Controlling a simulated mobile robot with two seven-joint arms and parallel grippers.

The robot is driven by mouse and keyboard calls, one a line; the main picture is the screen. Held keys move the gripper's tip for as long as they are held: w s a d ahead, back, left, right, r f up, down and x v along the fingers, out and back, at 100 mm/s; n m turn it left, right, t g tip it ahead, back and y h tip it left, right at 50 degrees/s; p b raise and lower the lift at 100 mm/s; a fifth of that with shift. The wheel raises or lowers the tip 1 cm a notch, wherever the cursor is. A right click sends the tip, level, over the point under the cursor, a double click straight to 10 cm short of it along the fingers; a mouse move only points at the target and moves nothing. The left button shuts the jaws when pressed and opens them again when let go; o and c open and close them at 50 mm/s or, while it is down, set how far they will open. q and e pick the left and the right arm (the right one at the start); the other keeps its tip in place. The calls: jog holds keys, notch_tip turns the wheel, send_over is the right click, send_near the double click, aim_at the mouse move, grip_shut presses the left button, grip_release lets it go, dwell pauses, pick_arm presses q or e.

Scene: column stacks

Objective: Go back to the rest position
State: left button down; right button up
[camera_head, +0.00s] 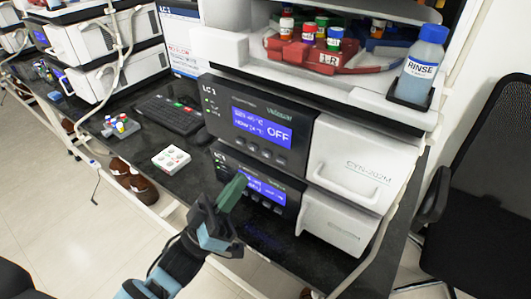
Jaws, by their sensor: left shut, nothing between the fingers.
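My left gripper (234,187) is in the lower middle of the head view, with its arm coming in from the bottom left. Its green fingers are shut with nothing between them. The fingertips point up and overlap the front panel of the lower LC 1 unit (330,222), covering part of its blue display. I cannot tell whether they touch the panel. My right gripper is not in view.
Above stands the upper LC 1 unit (345,165), its display reading OFF. A red bottle rack (295,55) and a RINSE bottle (421,62) stand on top.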

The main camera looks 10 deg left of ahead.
pick_arm(q)
jog(key=shift+y, duration=0.3)
